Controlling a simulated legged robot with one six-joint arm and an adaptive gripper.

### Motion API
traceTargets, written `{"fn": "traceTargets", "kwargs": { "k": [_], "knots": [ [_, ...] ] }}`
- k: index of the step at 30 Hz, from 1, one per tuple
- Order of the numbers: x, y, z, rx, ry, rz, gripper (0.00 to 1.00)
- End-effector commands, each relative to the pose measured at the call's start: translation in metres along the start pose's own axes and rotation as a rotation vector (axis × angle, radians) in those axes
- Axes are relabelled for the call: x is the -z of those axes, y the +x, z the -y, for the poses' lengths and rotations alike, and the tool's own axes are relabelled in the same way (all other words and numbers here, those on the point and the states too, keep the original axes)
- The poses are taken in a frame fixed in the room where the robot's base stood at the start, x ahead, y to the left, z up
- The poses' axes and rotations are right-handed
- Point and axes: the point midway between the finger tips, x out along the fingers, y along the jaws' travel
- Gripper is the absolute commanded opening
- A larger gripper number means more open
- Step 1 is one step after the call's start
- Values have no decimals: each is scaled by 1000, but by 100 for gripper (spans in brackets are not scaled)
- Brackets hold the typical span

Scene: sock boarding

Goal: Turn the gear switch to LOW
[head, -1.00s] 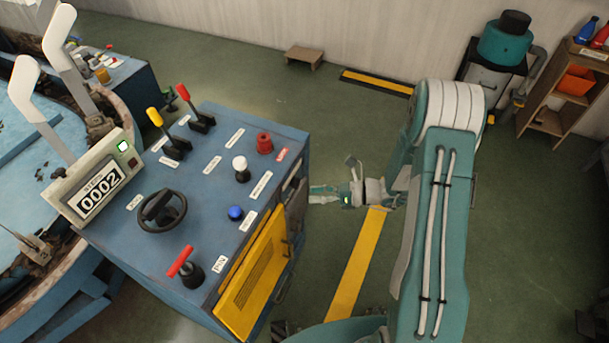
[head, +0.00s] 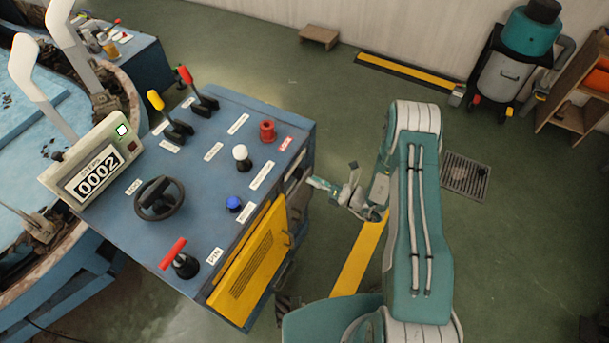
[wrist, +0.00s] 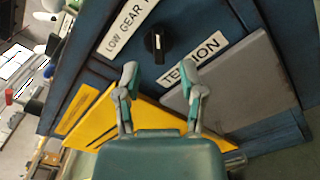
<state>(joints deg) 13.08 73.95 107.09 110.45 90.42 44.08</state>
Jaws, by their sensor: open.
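The gear switch (wrist: 157,43) is a small black rotary knob with a pale mark, on a blue panel in the wrist view. It sits between a white label (wrist: 127,26) reading "LOW GEAR H…", partly cut off, and a white TENSION label (wrist: 192,62). My gripper (wrist: 160,80) is open and empty, its two fingers below and either side of the knob in the picture, not visibly touching it. In the head view my gripper (head: 322,184) is beside the blue console's (head: 195,225) right side. The switch is not visible there.
The console top carries a black handwheel (head: 160,198), yellow and red levers, a red T-handle (head: 174,253) and several buttons. A yellow panel (head: 253,265) is on its side, also low in the wrist view (wrist: 100,122). Open green floor lies right of the console.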

Motion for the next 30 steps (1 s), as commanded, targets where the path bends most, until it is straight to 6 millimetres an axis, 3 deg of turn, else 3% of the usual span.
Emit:
{"fn": "traceTargets", "kwargs": {
  "k": [7, 17, 21, 30],
  "knots": [
    [0, 32, 0, 0, -1, -2, 51],
    [0, 37, 0, 1, -1, -1, 51],
    [0, 37, 0, 1, -1, -1, 0],
    [0, 37, 1, 3, -5, 0, 0]
  ]
}}
